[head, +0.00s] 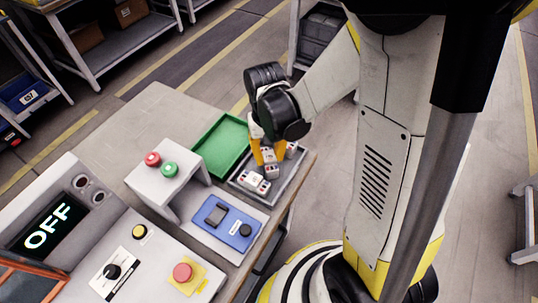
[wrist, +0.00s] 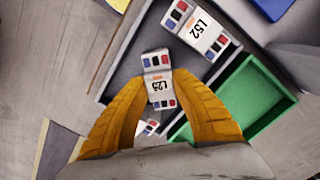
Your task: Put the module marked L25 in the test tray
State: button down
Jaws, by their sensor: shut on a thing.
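The module marked L25 (wrist: 158,85) is between the yellow fingers of my gripper (wrist: 160,78) in the wrist view. It is white with red, blue and dark blocks at both ends. In the head view my gripper (head: 268,152) is shut on it over the grey tray (head: 288,176). I cannot tell whether it still touches the tray floor. A module marked L52 (wrist: 202,30) lies beside it in the grey tray, and shows in the head view too (head: 254,183). An empty green tray (head: 221,146) stands alongside; the wrist view shows it on the right (wrist: 246,90).
A third module (head: 291,148) lies at the grey tray's far end, partly hidden by a finger. A raised stand with red and green buttons (head: 162,165), a blue device (head: 228,226) and a panel reading OFF (head: 48,230) occupy the table's near side. The far table top is clear.

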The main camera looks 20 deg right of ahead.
jog(key=shift+r, duration=0.1)
jog(key=c, duration=1.1)
grip_release()
jog(key=shift+o, duration=0.2)
jog(key=shift+r, duration=0.1)
notch_tip(320, 180, up, 12)
jog(key=shift+w, duration=0.4)
